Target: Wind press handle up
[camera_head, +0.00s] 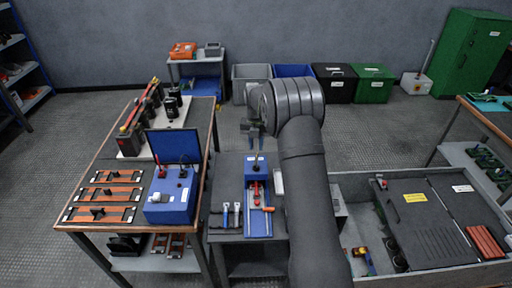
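A small blue press-like device (257,222) stands on the dark bench in the middle of the camera_head view. A red piece (256,190) and an orange-tipped bar (267,209) sit on it. A thin upright rod with a dark base (256,163) rises from its blue back block. I cannot tell which of these parts is the press handle. My gripper (252,132) hangs just above the rod, at the end of my dark grey arm. Its fingers are small and partly covered by the wrist, so their opening and any contact with the rod are unclear.
Grey-handled tools (231,214) lie left of the press. The left table (90,173) bears orange racks, an open blue case (172,196) and a capacitor assembly (143,120). A grey crate (440,276) with dark panels stands at right. Several bins (292,71) line the back wall.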

